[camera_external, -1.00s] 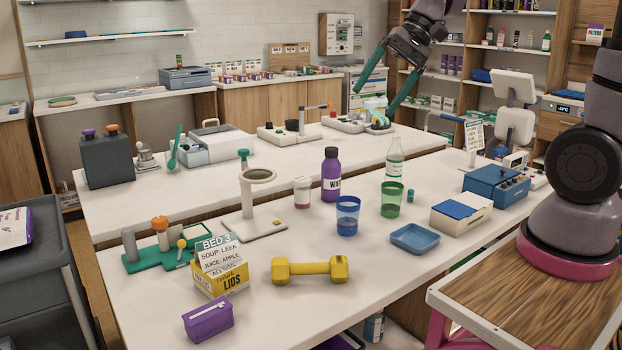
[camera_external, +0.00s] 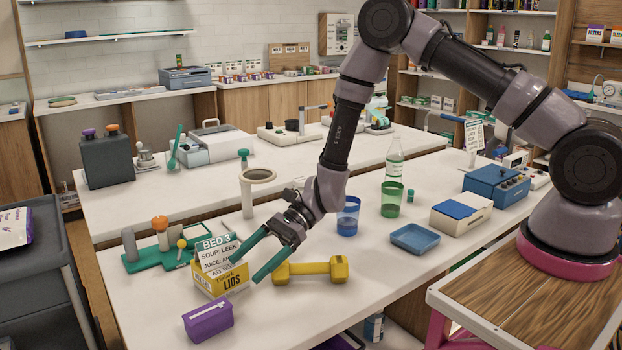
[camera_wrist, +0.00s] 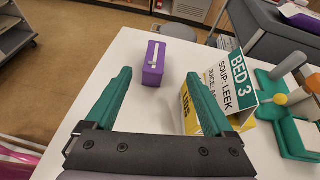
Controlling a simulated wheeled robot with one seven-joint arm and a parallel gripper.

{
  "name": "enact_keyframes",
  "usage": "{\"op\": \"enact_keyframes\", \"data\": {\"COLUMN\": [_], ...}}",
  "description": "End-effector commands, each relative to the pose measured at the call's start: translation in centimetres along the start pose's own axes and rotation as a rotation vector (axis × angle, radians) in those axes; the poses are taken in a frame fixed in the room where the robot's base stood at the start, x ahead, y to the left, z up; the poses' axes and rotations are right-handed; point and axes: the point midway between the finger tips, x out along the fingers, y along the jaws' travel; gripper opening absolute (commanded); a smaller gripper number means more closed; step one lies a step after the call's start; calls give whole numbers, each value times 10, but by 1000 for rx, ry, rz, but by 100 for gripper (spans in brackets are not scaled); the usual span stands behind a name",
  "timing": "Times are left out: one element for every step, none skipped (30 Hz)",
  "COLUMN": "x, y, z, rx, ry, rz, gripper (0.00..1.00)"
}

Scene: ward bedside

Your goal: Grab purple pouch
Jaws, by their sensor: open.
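The purple pouch (camera_external: 208,320) lies on the white table near its front left edge. It has a pale zip strip along its top. In the wrist view the pouch (camera_wrist: 154,64) is ahead of my gripper, between the lines of the two fingers and beyond their tips. My gripper (camera_external: 245,272) has green fingers spread wide with nothing between them. It is above the table, up and to the right of the pouch, and apart from it. In the wrist view its fingers (camera_wrist: 159,75) are also wide apart.
A yellow lids box (camera_external: 232,281) with a BED 3 card stands beside my gripper, close to one finger. A yellow dumbbell (camera_external: 311,270) lies to the right. The table (camera_wrist: 139,45) around the pouch is bare, with its edge close by.

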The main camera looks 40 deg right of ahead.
Motion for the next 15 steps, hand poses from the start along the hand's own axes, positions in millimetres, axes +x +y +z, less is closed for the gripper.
{"op": "enact_keyframes", "data": {"x": [9, 13, 17, 19, 21, 23, 26, 28, 32, 36, 40, 46, 51, 56, 63], "y": [3, 4, 5, 5, 5, 6, 6, 6, 6, 6, 6, 6, 6, 6, 6], "z": [-11, -15, -20, -22, -24, -26, -26, -26, -26, -26, -26, -26, -26, -26, -26], "rx": [31, 44, 59, 67, 71, 76, 78, 79, 79, 79, 78, 77, 77, 77, 77], "ry": [-5, -8, -10, -11, -12, -13, -13, -14, -14, -13, -13, -13, -13, -13, -13], "rz": [-5, -9, -14, -17, -19, -21, -22, -22, -22, -21, -20, -19, -20, -20, -19], "gripper": [88, 88, 88, 88, 88, 88, 88, 88, 88, 88, 88, 88, 88, 88, 88]}}
